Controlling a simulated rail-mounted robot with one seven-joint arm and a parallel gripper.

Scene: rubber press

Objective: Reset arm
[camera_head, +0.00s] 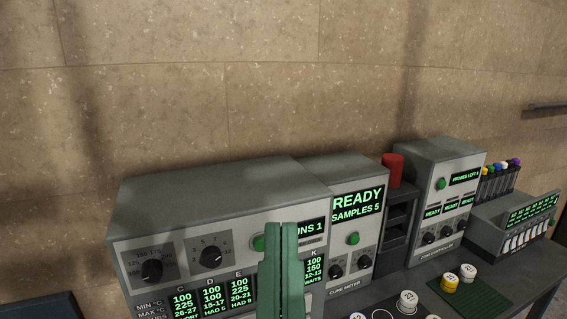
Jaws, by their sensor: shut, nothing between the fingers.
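My gripper (282,228) shows as two green upright fingers in the lower middle of the head view. The fingers are shut with nothing between them. They stand in front of the large grey press panel (200,197) and hide part of its display and of a green button (258,243). The rest of my arm is below the frame.
Right of the press stand a cure meter (351,237) reading READY, a dark rack (399,222) with a red cylinder (393,169), and a zone controller (440,205). Numbered pucks (408,301) and a green mat (487,290) lie on the dark bench. Above is bare wall.

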